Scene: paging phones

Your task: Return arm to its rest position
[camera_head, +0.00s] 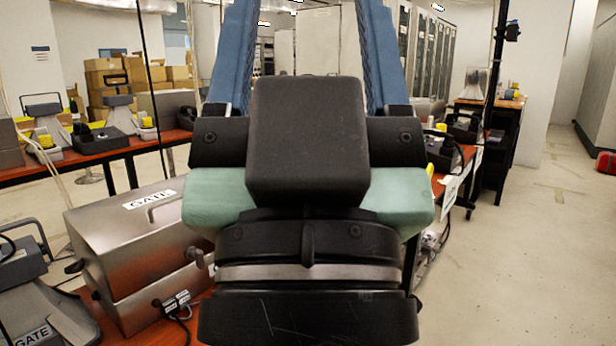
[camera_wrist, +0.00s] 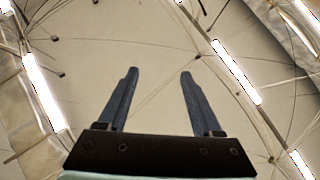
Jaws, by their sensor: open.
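My gripper (camera_wrist: 158,72) is open and empty in the wrist view. Its two dark fingers stand apart with bare ceiling behind them. In the head view, my arm's black and green end fills the middle, close to the camera. The two blue fingers rise at the top of the picture, wide apart, with their tips cut off by the upper edge. Nothing is between the fingers. My arm hides the middle of the bench behind it.
A metal box labelled GATE (camera_head: 140,245) stands on the bench at left, near my arm. Benches with devices and cardboard boxes (camera_head: 108,85) stand behind at left. A dark cart (camera_head: 490,145) is at right. The floor (camera_head: 530,260) at right is open. A red object (camera_head: 607,163) lies far right.

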